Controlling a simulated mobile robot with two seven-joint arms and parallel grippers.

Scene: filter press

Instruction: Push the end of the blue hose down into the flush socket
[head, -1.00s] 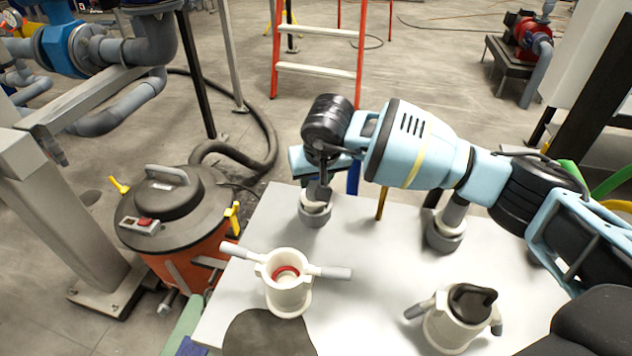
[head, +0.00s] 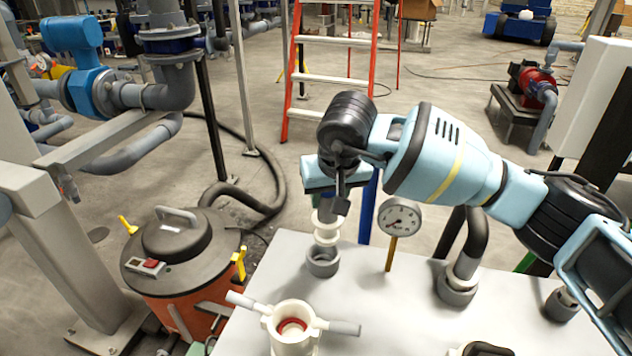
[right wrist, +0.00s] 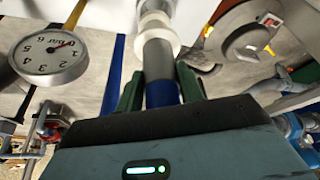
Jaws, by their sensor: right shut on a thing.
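My right gripper (head: 334,200) points down over the far left part of the pale table. A blue band (right wrist: 162,93) shows between the fingers. Below the gripper in the head view, the white collar of the hose end (head: 326,236) is over a grey ring-shaped socket (head: 323,263), roughly in line with it. I cannot tell whether the tip touches the socket or is inside it. My left gripper is not in view.
A pressure gauge (head: 399,217) stands just right of the gripper. A white two-handled coupling (head: 292,328) is nearer on the table (head: 390,310). A dark bent pipe (head: 472,240) rises at the right. An orange vacuum drum (head: 182,265) stands left of the table.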

